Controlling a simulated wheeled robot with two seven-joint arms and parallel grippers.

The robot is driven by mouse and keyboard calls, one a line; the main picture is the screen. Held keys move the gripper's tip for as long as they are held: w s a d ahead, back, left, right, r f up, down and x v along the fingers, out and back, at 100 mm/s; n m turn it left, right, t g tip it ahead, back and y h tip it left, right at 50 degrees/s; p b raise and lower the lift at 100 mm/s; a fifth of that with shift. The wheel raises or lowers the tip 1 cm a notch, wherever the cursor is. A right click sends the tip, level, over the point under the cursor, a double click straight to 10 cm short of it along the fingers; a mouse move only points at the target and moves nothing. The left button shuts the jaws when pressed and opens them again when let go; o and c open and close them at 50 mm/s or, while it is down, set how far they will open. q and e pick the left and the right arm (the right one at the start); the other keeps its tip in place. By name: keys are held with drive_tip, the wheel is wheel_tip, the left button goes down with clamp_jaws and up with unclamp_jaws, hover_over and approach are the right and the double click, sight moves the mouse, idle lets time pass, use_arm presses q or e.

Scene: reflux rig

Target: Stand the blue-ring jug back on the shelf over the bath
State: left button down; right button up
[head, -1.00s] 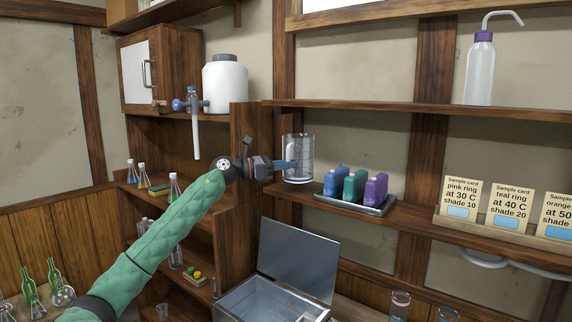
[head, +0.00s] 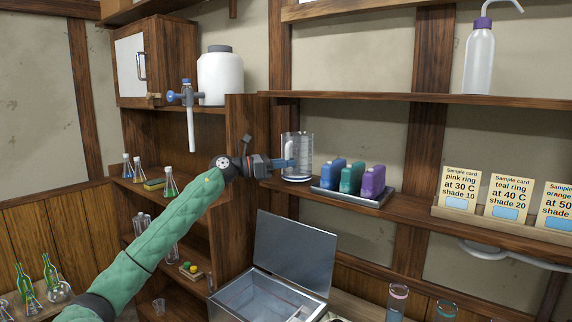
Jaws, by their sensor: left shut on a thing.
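The jug (head: 302,158) is a clear beaker-like vessel with a blue band low on it. It is upright at the left end of the lower wall shelf (head: 408,207), left of the tray of bottles. My left gripper (head: 288,163) reaches in from the left and is shut on the jug's left side, at its handle. The jug's base looks level with the shelf board; I cannot tell for sure whether it bears on it. The bath (head: 270,297), a metal box with its lid raised, is below. My right gripper is not in view.
A tray (head: 352,199) with blue, teal and purple bottles stands close to the jug's right. A wooden upright (head: 246,155) is behind my wrist. Sample cards (head: 460,190) stand farther right. An upper shelf (head: 380,97) runs above the jug.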

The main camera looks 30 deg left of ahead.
use_arm(q)
drive_tip(key=shift+f, duration=0.1)
idle(0.4)
drive_tip(key=shift+f+b, duration=0.4)
drive_tip(key=shift+b, duration=0.05)
drive_tip(key=shift+c, duration=1)
unclamp_jaws()
drive_tip(key=shift+b+v, duration=2.1)
drive_tip(key=shift+v, duration=0.35)
drive_tip(key=shift+o, duration=0.4)
